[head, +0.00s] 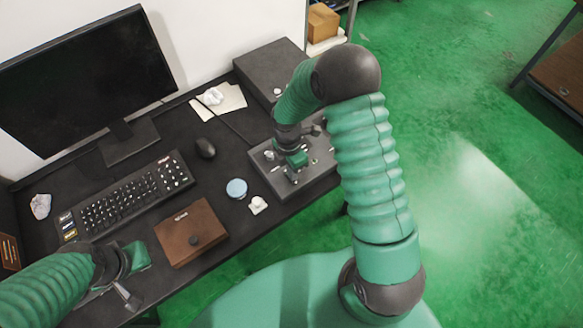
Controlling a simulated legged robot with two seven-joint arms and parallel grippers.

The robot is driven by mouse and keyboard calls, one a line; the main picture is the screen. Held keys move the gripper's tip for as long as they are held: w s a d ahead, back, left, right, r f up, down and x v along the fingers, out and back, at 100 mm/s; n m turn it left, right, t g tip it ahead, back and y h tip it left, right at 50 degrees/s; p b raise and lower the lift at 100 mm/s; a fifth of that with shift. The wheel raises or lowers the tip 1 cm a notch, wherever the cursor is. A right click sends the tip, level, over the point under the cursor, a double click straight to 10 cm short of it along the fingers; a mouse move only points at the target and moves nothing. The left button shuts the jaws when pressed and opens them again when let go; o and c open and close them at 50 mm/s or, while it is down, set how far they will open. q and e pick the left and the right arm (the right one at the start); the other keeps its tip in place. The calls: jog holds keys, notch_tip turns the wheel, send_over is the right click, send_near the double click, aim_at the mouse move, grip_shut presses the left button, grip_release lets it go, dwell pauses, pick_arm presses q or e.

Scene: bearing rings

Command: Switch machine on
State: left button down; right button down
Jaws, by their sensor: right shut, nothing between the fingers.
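A dark grey panel box (262,181) with small light fittings on top stands at the right end of the black desk. I cannot tell which fitting is the switch. My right gripper (294,175) is shut and empty, pointing down just over this panel and hiding part of it. I cannot tell whether it touches a fitting. My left gripper (129,296) hangs low over the desk's front left edge; its finger gap is not clear. A larger dark grey box (268,66) stands behind the panel, against the wall.
The desk also holds a monitor (85,80), keyboard (125,203), mouse (205,148), brown box with a black knob (180,221), blue round lid (236,188) and crumpled paper (258,205). Green floor (480,190) lies open to the right.

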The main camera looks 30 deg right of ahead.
jog(key=shift+d, duration=0.1)
jog(key=shift+s+f, duration=0.15)
dwell(0.3)
